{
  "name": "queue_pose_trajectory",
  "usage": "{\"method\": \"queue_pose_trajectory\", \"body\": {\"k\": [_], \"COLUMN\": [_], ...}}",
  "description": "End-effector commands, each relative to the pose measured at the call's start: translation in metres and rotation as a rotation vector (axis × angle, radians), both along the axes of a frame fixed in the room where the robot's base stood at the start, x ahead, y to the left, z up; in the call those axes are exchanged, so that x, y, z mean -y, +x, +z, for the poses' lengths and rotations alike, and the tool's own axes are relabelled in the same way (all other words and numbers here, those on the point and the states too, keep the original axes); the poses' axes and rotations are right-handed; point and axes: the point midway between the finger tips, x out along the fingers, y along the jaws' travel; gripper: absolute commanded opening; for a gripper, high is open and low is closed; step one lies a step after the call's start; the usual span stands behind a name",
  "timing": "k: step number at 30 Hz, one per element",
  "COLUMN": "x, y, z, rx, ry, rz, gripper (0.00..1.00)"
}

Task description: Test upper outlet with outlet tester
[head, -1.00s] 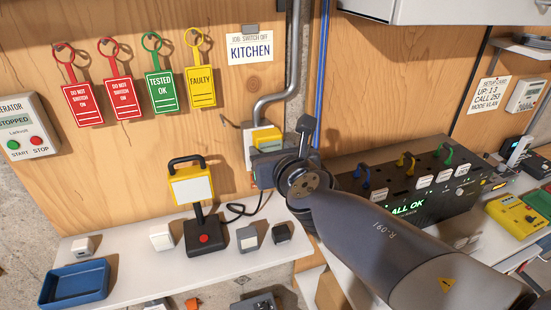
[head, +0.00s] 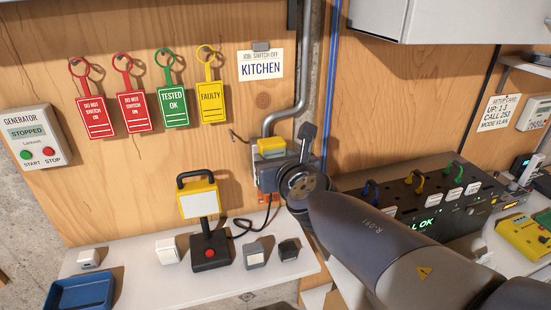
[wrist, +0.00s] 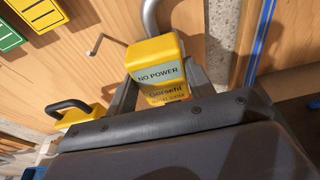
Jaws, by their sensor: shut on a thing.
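My gripper (wrist: 157,98) is shut on a yellow outlet tester (wrist: 155,54), with a dark finger on each side of it. The tester's display reads "NO POWER" in the wrist view. In the head view the tester (head: 271,147) shows above my gripper (head: 276,168), close to the wooden wall by the grey conduit. The upper outlet is hidden behind the tester and gripper, so I cannot tell whether the tester is plugged in.
Red, green and yellow tags (head: 173,98) and a "KITCHEN" card (head: 261,66) hang on the wall. A yellow lamp (head: 199,199) and small blocks stand on the white shelf (head: 140,283) below. A dark panel (head: 440,200) with coloured loops is at right.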

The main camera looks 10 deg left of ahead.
Motion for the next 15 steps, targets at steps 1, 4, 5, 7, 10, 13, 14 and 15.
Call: {"method": "queue_pose_trajectory", "body": {"k": [1, 4, 5, 7, 10, 13, 14, 15], "x": [-0.0003, -0.0010, -0.0013, -0.0020, -0.0026, -0.0027, -0.0027, -0.0027], "y": [0.0004, 0.0017, 0.0021, 0.0032, 0.0041, 0.0042, 0.0042, 0.0042], "z": [0.0003, 0.0004, 0.0005, 0.0006, 0.0006, 0.0007, 0.0007, 0.0007], "rx": [0.001, 0.000, 0.000, 0.000, 0.000, 0.000, 0.000, 0.000], "ry": [0.001, 0.001, 0.001, 0.001, 0.000, 0.000, 0.000, 0.000], "rz": [0.000, 0.000, 0.000, 0.000, 0.000, 0.000, 0.000, 0.000], "gripper": [0.23, 0.23, 0.23, 0.23, 0.23, 0.23, 0.23, 0.23]}}
